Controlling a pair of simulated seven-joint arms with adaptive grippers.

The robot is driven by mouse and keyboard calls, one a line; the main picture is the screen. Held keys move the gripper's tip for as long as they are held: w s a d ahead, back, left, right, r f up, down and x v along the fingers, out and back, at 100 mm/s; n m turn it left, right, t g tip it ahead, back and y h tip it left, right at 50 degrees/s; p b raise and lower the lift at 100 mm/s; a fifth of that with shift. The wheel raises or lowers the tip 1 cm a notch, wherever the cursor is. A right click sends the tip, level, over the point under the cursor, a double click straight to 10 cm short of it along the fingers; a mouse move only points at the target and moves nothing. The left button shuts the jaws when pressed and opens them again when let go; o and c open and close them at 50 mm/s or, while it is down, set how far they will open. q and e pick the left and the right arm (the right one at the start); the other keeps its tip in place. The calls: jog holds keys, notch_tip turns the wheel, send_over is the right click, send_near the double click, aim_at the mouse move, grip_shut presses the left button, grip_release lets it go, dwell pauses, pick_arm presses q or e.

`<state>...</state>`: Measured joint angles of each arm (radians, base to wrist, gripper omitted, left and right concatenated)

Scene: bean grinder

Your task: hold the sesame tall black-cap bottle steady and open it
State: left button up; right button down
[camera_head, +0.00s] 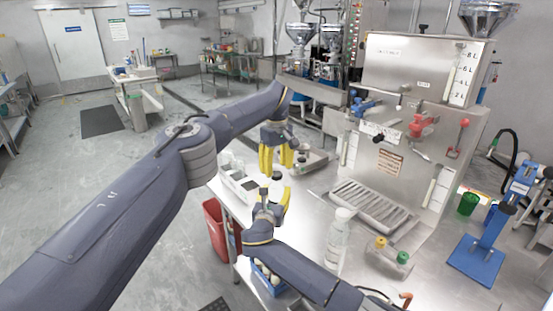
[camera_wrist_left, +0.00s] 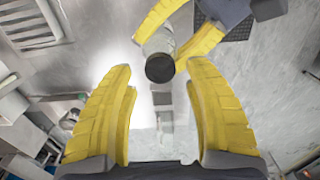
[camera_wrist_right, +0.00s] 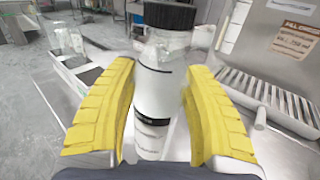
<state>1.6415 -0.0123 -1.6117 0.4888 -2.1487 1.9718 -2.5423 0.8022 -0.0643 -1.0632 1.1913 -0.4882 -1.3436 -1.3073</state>
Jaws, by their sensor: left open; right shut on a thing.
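The tall black-cap bottle is clear and pale-bodied; its dark ribbed cap (camera_wrist_right: 170,15) and body (camera_wrist_right: 155,95) fill the middle of the right wrist view. My right gripper (camera_wrist_right: 160,75) is shut on the body below the cap and holds the bottle upright. In the head view only the dark cap (camera_head: 277,176) shows clearly. My left gripper (camera_head: 276,167) is open with fingers pointing down just above the cap. In the left wrist view the cap (camera_wrist_left: 160,68) lies between its fingertips, apart from both. I cannot read a sesame label.
The steel machine (camera_head: 395,125) with its slotted drip tray (camera_head: 373,210) stands right of the grippers. A white bottle (camera_head: 338,238) stands at the table front, left of yellow and green caps (camera_head: 390,250). A white container (camera_head: 238,183) sits left, above a red bin (camera_head: 215,228).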

pick_arm(q)
jog(key=shift+f, duration=1.3)
grip_shut()
